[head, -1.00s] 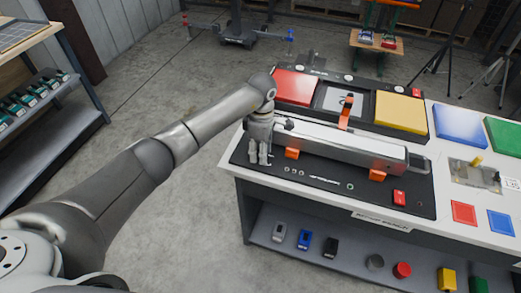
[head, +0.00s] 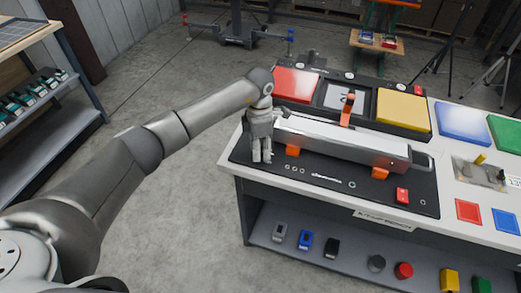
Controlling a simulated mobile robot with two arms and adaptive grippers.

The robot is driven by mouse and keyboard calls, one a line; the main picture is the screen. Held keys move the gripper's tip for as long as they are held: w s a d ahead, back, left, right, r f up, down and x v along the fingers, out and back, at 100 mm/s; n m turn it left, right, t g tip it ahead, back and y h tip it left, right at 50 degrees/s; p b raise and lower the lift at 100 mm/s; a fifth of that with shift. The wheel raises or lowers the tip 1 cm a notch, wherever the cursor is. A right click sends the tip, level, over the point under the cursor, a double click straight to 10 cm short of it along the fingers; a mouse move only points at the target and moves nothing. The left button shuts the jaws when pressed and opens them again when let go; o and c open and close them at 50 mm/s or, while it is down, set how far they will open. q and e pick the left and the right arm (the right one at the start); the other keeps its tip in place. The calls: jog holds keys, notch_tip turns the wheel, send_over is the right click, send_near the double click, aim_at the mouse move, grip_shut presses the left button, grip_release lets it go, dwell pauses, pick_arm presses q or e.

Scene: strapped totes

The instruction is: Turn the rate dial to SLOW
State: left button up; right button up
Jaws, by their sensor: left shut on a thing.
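My left gripper (head: 262,155) points down at the left end of the black base panel (head: 325,183), beside the long silver machine body (head: 340,143). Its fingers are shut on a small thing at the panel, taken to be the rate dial. The fingers hide the dial, so its pointer and the SLOW mark cannot be read. Small round markings and white lettering show on the panel to the right of the fingers. My right gripper is not in view.
Orange brackets (head: 380,173) hold the silver body. Behind it stands a black tray with red (head: 296,85) and yellow (head: 403,112) pads. Blue and green pads lie at the right. The shelf below (head: 340,250) holds several small items. Open floor lies left of the bench.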

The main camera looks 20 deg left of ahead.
pick_arm(q)
jog(key=n+b, duration=0.1)
jog(key=n, duration=0.4)
jog(key=shift+a+n, duration=0.1)
jog(key=shift+n, duration=0.2)
jog(key=n, duration=0.5)
jog(key=shift+t, duration=0.3)
jog(key=n, duration=0.4)
jog(key=shift+n, duration=2)
jog(key=shift+r+n, duration=0.1)
jog(key=shift+n, duration=0.2)
jog(key=o, duration=0.8)
jog(key=shift+c, duration=0.2)
jog(key=shift+s, duration=0.1)
notch_tip(320, 180, up, 12)
jog(key=shift+s+a, duration=0.15)
jog(key=shift+a, duration=0.15)
